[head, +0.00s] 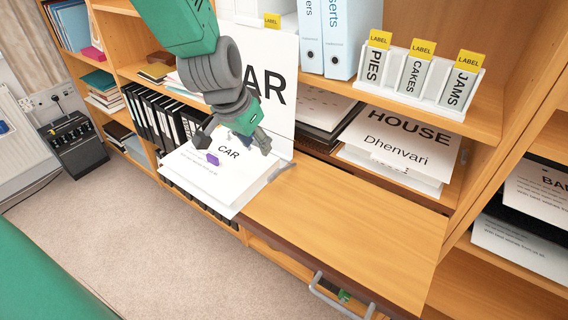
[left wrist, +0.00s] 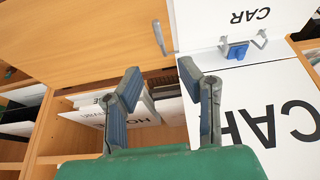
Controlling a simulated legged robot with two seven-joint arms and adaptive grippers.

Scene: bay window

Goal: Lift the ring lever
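The ring lever (left wrist: 237,50) is a small blue tab between two metal rings, near the fold of the open binder. It shows clearly in the left wrist view. In the head view it is largely hidden behind my left gripper (head: 234,142). The binder has a flat page (head: 205,185) and an upright page (head: 277,105), both marked CAR. In the left wrist view my left gripper (left wrist: 160,80) is open, with nothing between its fingers. The lever lies beyond and to the right of the fingertips, apart from them. My right gripper is not in view.
The binder rests on a wooden drop-down shelf (head: 345,225), bare to its right, with a metal handle (head: 340,298). A white label rack (head: 425,85), blue binders (head: 325,40) and HOUSE papers (head: 400,150) stand behind. A small purple piece (head: 212,158) shows beside the gripper.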

